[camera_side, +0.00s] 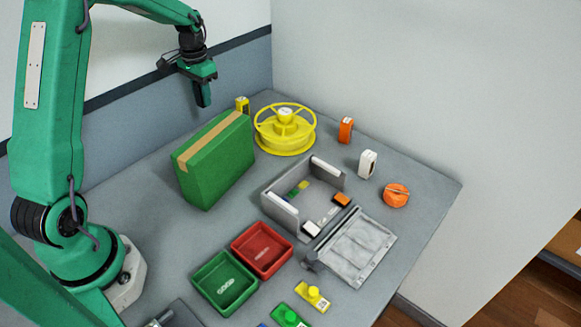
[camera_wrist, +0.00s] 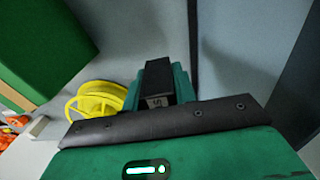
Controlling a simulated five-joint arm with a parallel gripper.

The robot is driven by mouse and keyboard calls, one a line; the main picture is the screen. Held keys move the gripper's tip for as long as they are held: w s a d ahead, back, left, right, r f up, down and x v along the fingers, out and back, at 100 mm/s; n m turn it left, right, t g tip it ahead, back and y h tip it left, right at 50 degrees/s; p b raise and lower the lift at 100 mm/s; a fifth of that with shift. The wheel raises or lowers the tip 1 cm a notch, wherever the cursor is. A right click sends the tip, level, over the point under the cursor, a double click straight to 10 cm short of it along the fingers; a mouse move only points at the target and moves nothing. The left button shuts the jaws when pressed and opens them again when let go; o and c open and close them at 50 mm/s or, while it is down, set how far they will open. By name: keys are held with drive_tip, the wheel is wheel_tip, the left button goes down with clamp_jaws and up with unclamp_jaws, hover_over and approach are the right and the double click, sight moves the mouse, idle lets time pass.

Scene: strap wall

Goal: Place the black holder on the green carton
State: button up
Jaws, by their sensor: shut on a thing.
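My gripper (camera_side: 203,88) is high above the far left part of the table, behind and above the green carton. In the wrist view, its green fingers (camera_wrist: 158,86) are shut on a black block-like thing with a small pale label, which I take to be the black holder (camera_wrist: 157,78). The side view shows it only as a dark shape under the gripper. The green carton (camera_side: 216,162) stands upright on the table with a tan tape strip along its top. Nothing rests on that top. The carton also shows at upper left in the wrist view (camera_wrist: 40,45).
A yellow reel (camera_side: 285,140) and a small yellow item (camera_side: 242,104) stand near the carton. A grey open box (camera_side: 281,211), a red bin (camera_side: 262,250) and a green bin (camera_side: 225,283) lie in front. Small orange and white items stand at right. The wall is close behind.

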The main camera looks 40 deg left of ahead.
wheel_tip(320, 180, up, 21)
drive_tip(key=s+d+r, duration=0.1)
drive_tip(key=s+d, duration=0.2)
drive_tip(key=d, duration=0.7)
drive_tip(key=s+d+r, duration=0.1)
drive_tip(key=s+d, duration=0.2)
drive_tip(key=d, duration=0.7)
drive_tip(key=s+d+f, duration=0.2)
drive_tip(key=s+d, duration=0.6)
drive_tip(key=f, duration=0.4)
drive_tip(key=shift+s+d+f, duration=0.3)
drive_tip(key=shift+s+f, duration=0.1)
drive_tip(key=shift+a+f, duration=0.1)
hover_over(212, 134)
wheel_tip(212, 134, down, 7)
drive_tip(key=shift+r, duration=0.1)
